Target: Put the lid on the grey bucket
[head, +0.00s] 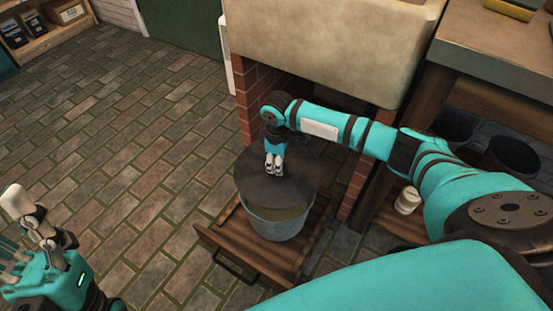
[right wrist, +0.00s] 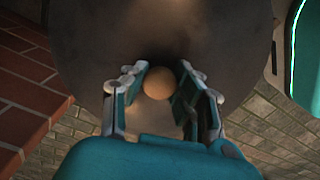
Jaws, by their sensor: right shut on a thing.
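The grey bucket (head: 274,229) stands upright on a low wooden tray-like base (head: 246,250) with a handle. The dark round lid (head: 252,187) is over the bucket's mouth, set a little to the left and back of it. Part of the bucket's near rim shows below the lid. I cannot tell whether the lid touches the rim. My right gripper (head: 274,165) is shut on the lid's round tan knob (right wrist: 157,83), and the lid (right wrist: 215,30) spreads out beyond it in the right wrist view. My left gripper (head: 30,225) is far left, away from the bucket; its opening is unclear.
A brick pillar (head: 247,108) and a large pale sink (head: 330,45) are behind the bucket. A wooden table with dark pots (head: 510,155) below and a pale cup (head: 407,200) are on the right. The brick floor (head: 140,140) to the left is clear.

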